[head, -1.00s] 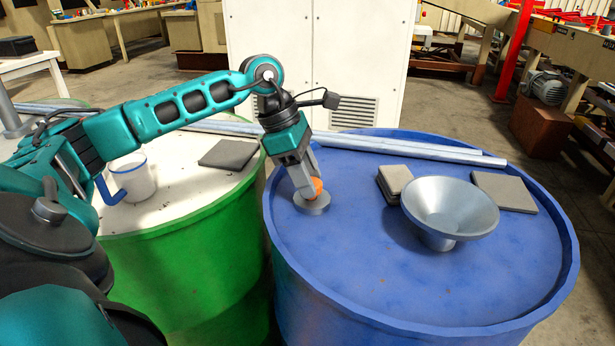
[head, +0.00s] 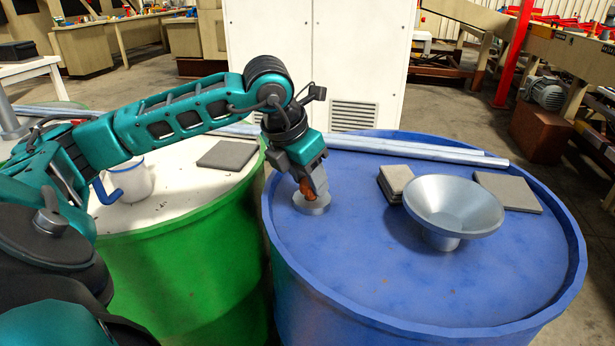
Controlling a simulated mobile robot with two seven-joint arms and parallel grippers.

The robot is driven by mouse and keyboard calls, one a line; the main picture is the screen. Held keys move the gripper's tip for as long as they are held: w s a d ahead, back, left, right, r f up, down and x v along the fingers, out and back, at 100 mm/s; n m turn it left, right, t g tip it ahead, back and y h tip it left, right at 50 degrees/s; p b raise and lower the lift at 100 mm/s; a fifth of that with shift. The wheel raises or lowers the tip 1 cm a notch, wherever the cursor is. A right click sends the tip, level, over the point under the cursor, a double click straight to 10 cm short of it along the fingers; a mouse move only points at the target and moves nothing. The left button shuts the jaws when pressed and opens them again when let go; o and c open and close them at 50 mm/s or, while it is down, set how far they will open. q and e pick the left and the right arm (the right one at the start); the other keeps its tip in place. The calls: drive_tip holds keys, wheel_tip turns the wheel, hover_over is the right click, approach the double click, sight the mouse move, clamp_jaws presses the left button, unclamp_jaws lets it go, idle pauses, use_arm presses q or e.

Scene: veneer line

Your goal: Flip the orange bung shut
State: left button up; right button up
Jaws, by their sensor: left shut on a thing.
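The orange bung (head: 306,188) shows in part at the top of a round grey ring (head: 313,207) on the blue drum's lid, near its left edge. My left gripper (head: 312,191) comes down from the upper left, tilted, and is shut on the bung. A finger covers much of the bung, so I cannot tell whether it is fully seated in the ring. My right gripper is not in view.
On the blue drum (head: 400,270), a metal funnel (head: 455,205), stacked grey pads (head: 396,180) and a flat pad (head: 508,191) lie to the right. Pipes (head: 420,150) cross the back. A green drum (head: 200,270) with a white mug (head: 130,180) stands left. The blue lid's front is clear.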

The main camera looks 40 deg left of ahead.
use_arm(q)
drive_tip(key=n+y, duration=0.1)
drive_tip(key=n, duration=0.3)
drive_tip(key=shift+d+n+y, duration=0.2)
drive_tip(key=shift+n+y, duration=0.1)
drive_tip(key=shift+y, duration=0.1)
drive_tip(key=shift+n+g+y+p, duration=0.3)
drive_tip(key=shift+n+g+y, duration=0.3)
drive_tip(key=shift+n, duration=1.4)
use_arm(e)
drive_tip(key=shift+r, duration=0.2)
use_arm(q)
drive_tip(key=o, duration=1.1)
drive_tip(key=shift+c, duration=0.2)
drive_tip(key=p+v, duration=0.6)
drive_tip(key=v, duration=0.7)
drive_tip(key=shift+d, duration=0.25)
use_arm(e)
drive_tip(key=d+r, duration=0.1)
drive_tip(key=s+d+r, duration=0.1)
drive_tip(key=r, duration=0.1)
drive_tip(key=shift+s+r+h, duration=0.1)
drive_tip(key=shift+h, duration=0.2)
